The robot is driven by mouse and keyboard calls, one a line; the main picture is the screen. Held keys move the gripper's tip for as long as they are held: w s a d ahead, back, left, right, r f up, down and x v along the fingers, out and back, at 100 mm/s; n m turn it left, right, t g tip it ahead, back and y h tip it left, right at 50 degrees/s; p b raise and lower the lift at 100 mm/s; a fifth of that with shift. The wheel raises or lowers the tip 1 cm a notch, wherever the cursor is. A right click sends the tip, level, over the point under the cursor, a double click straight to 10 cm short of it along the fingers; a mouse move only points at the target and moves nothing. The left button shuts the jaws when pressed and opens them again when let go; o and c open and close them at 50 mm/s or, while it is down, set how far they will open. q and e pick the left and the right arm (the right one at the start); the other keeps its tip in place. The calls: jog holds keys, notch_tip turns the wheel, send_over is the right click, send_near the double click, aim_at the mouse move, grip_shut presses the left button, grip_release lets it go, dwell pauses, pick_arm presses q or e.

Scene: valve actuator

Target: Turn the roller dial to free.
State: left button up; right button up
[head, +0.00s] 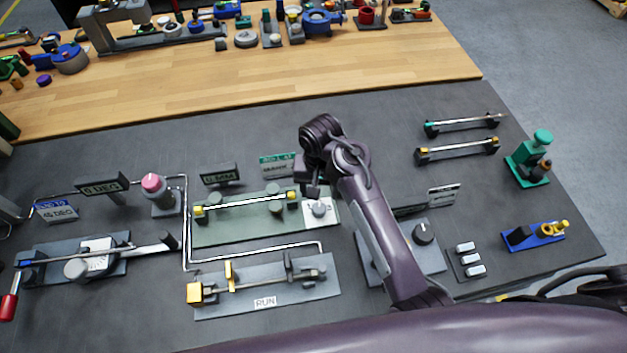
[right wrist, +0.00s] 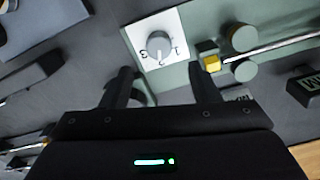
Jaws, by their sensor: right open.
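A round grey knob on a white square face, which looks like the roller dial (head: 320,208), sits at the right end of a green plate (head: 230,232) with a rod on rollers. In the right wrist view the same dial (right wrist: 159,44) shows numbers around its knob; the word "free" is not readable on it, and I cannot tell its setting for sure. My right gripper (head: 312,190) hangs just above and behind the dial in the head view. In the right wrist view its open, empty fingers (right wrist: 163,88) are apart, with the knob beyond them. My left gripper is not in view.
A small green-and-white sign (head: 279,164) and a dark display (head: 221,174) stand behind the plate. Another dark knob (head: 424,232) is on the right, beside my arm. A pink-topped post (head: 154,184) stands left.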

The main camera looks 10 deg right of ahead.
aim_at(319, 207)
jog(key=shift+w, duration=0.1)
jog(key=f, duration=0.1)
jog(key=s+f+p, duration=0.1)
jog(key=f, duration=0.1)
jog(key=shift+f, duration=0.2)
notch_tip(319, 207, down, 3)
jog(key=shift+w+r+p, duration=0.15)
jog(key=shift+r+p, duration=0.05)
jog(key=shift+p, duration=0.15)
jog(key=shift+f, duration=0.6)
jog(key=c, duration=0.4)
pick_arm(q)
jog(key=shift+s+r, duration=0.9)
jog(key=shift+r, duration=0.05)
pick_arm(e)
jog(key=c, duration=0.6)
